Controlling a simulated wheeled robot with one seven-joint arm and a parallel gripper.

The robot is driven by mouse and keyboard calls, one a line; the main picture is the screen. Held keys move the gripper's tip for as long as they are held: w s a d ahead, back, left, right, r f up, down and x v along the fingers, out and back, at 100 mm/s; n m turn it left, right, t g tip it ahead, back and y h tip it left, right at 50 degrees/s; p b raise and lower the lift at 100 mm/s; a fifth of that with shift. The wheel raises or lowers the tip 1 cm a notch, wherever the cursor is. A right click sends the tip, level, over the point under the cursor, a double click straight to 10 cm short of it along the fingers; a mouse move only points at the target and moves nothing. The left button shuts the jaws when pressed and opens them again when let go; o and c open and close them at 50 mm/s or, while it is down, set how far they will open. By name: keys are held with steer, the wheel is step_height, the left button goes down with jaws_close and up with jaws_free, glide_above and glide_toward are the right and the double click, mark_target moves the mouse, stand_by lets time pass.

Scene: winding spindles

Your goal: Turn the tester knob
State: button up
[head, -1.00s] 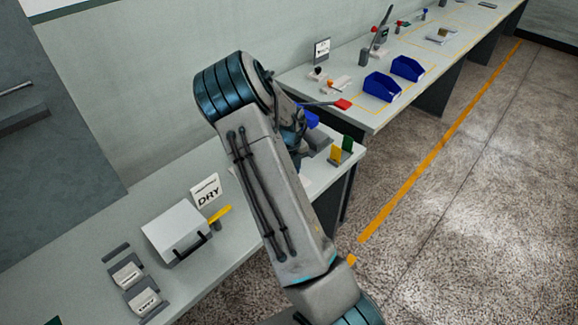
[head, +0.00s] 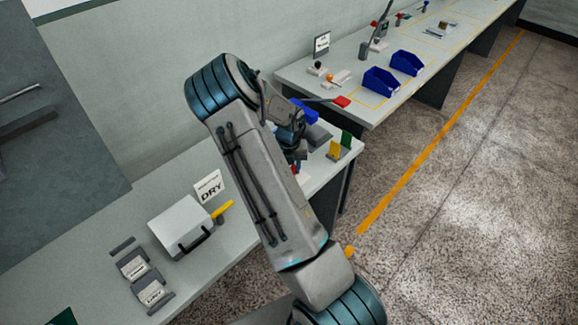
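My arm rises through the middle of the head view and bends over at the top, with its wrist pointing down behind the forearm. My gripper (head: 296,155) is low over the far end of the near bench, mostly hidden by my forearm. Its fingers are too small and covered to tell whether they are open or shut, or whether they touch anything. I cannot make out the tester or its knob. Small grey, blue and red parts show beside the gripper, and a grey block (head: 318,134) stands just to its right.
Yellow and green upright plates (head: 340,146) stand at the near bench's end. A white box with a dark handle (head: 180,226), a DRY sign (head: 209,187) and label holders (head: 133,267) are left of my arm. Blue bins (head: 381,81) stand on the far bench. The floor at right is clear.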

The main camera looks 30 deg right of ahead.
steer(key=shift+w, duration=0.1)
steer(key=o, duration=1)
steer(key=shift+c, duration=0.2)
steer(key=shift+r, duration=0.15)
step_height(320, 180, up, 14)
steer(key=b, duration=0.2)
steer(key=shift+f, duration=0.2)
